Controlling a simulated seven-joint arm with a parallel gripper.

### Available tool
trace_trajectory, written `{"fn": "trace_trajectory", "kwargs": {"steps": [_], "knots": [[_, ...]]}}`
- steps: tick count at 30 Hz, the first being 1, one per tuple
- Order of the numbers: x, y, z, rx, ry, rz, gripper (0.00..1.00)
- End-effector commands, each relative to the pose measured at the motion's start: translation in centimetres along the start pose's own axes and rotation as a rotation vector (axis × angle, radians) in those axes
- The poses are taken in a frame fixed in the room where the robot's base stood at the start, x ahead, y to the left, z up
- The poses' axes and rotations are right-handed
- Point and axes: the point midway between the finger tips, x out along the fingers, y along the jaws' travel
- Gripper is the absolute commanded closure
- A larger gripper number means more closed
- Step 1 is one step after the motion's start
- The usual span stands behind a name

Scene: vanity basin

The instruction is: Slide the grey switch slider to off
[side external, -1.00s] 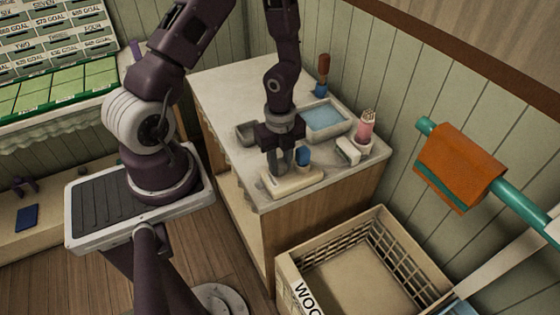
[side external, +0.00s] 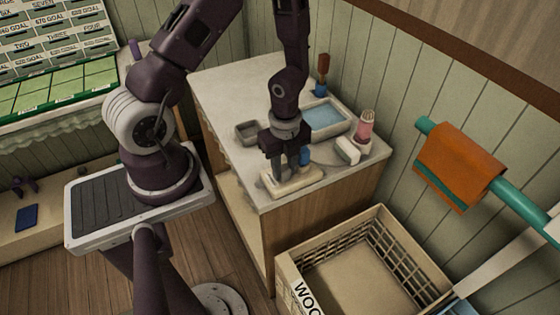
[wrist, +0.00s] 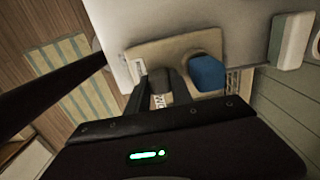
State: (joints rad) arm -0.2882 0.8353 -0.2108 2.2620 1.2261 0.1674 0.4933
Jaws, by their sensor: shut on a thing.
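The cream switch base (side external: 310,180) lies near the front corner of the counter. It also shows in the wrist view (wrist: 180,45), with a blue knob (wrist: 207,73) on its right part and small printed labels (wrist: 138,69). The blue knob shows in the side view (side external: 305,155), partly covered by my gripper. My gripper (side external: 283,172) points down at the base, left of the blue knob, and is shut on the grey slider (wrist: 162,83). In the wrist view the slider is partly hidden by the dark fingers. In the side view the fingers hide it.
A white soap-like block (side external: 347,151) and a pink bottle (side external: 366,127) stand right of the base. A blue-filled basin (side external: 325,117) and a small grey dish (side external: 247,132) are behind. A slatted crate (side external: 285,268) stands below the counter; bare counter lies at the back left.

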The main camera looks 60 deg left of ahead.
Motion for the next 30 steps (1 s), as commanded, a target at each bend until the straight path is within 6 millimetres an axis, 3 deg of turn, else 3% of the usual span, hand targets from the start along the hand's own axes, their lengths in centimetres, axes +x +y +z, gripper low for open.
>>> {"fn": "trace_trajectory", "kwargs": {"steps": [10,11,12,22,30], "knots": [[-0.1,-0.1,-1.1,0.002,0.007,-0.006,1.0],[-0.1,-0.1,-1.1,0.002,0.008,-0.007,0.69],[-0.1,-0.1,-1.1,0.003,0.008,-0.007,0.64],[-0.4,-0.1,-0.9,0.0,0.004,-0.005,0.64],[-5.5,-0.1,-0.8,-0.003,0.004,-0.009,0.64]]}}
